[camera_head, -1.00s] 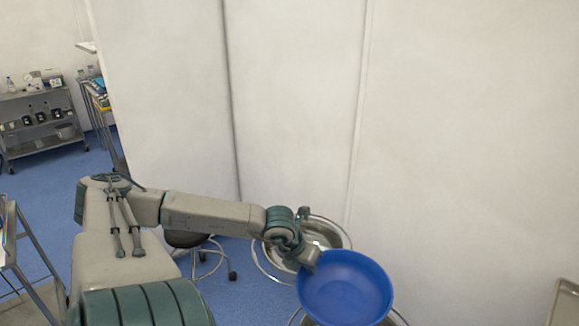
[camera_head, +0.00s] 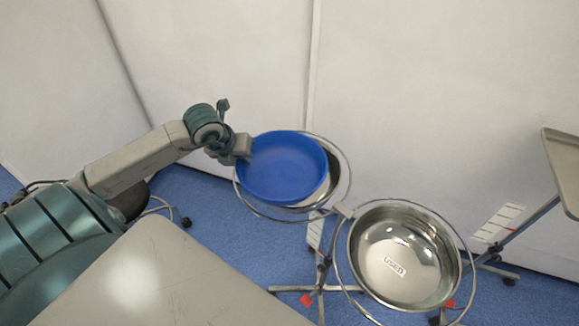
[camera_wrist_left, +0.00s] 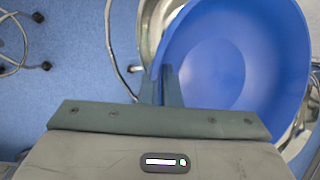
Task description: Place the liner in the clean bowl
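The liner is a round blue basin (camera_head: 283,168). My left gripper (camera_head: 243,147) is shut on its left rim in the head view. In the left wrist view the fingers (camera_wrist_left: 161,84) pinch the edge of the liner (camera_wrist_left: 225,62). The liner is over a steel bowl (camera_head: 334,176) in a ring stand and hides most of it. I cannot tell whether the liner touches that bowl. A second steel bowl (camera_head: 405,257), labelled "USED", sits in the ring to the right and is empty. My right gripper is not in view.
The two bowls share a wheeled stand (camera_head: 320,288). A white wall (camera_head: 420,100) stands close behind. A metal tray on a stand (camera_head: 562,165) is at the right. A stool with a metal ring base (camera_head: 165,212) is behind my left arm.

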